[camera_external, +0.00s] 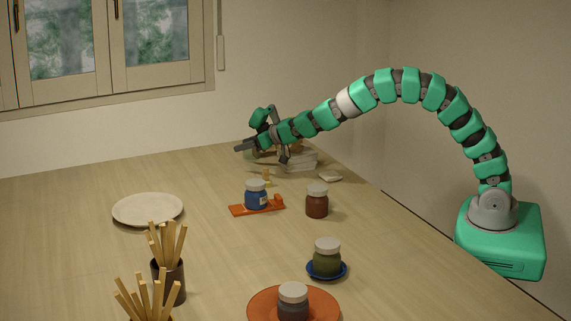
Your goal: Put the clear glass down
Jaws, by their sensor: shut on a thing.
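My gripper (263,152) is at the far side of the table (215,255), above its surface near the back wall. Its dark fingers are spread around something and closed on it. The clear glass is very hard to make out; its see-through body blends with the table and wall between the fingers. From this view I cannot tell the gap between the glass and the table.
Behind the gripper lies a pale stack (302,161); a small white piece (330,176) lies to its right. Nearer stand a blue jar (256,196) on an orange-red holder (240,209) and a brown jar (317,203). A white plate (148,209) lies left. The table's middle is clear.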

